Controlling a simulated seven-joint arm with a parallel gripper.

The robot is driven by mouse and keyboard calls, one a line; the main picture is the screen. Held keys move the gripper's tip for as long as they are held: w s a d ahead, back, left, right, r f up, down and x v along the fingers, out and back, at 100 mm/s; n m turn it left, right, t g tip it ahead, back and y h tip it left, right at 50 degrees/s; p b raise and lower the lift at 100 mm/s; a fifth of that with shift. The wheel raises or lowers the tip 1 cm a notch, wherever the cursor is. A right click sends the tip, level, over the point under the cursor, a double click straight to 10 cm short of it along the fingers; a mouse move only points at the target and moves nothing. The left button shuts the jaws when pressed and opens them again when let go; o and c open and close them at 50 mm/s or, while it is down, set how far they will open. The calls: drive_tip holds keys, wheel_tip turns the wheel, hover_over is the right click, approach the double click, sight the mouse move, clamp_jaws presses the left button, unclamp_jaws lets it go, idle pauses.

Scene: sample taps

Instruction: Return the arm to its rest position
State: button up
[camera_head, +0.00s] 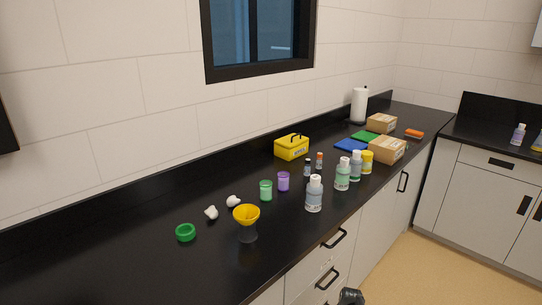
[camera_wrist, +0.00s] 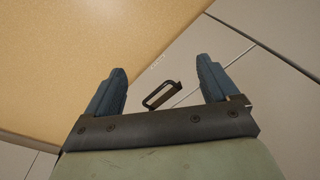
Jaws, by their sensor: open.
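My gripper (camera_wrist: 162,83) shows in the wrist view with its two dark fingers spread wide apart and nothing between them. Past the fingers I see the tan floor (camera_wrist: 80,50), a pale cabinet front and a dark drawer handle (camera_wrist: 161,95), which is beyond the gripper and apart from it. In the head view a dark part of my arm (camera_head: 351,297) shows at the bottom edge, in front of the drawers and below the counter top. The rest of the arm is out of that view.
The black counter (camera_head: 110,270) carries a yellow funnel (camera_head: 246,215) on a dark cup, a green ring (camera_head: 185,232), several bottles such as a grey-blue one (camera_head: 314,195), a yellow box (camera_head: 291,147) and cardboard boxes (camera_head: 387,150). Drawer handles (camera_head: 334,238) jut out. The floor (camera_head: 400,275) is clear.

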drive_tip(key=s+a+f+g, duration=0.2)
drive_tip(key=s, duration=0.9)
drive_tip(key=s+a+f+m+g, duration=0.1)
drive_tip(key=s+a+f+g, duration=0.1)
drive_tip(key=s, duration=1)
drive_tip(key=s+a+f+g+h, duration=0.1)
drive_tip(key=s+a+f+g, duration=0.2)
drive_tip(key=s, duration=0.9)
drive_tip(key=shift+s+a+f+m, duration=0.2)
drive_tip(key=shift+f+m, duration=0.2)
drive_tip(key=shift+f, duration=0.25)
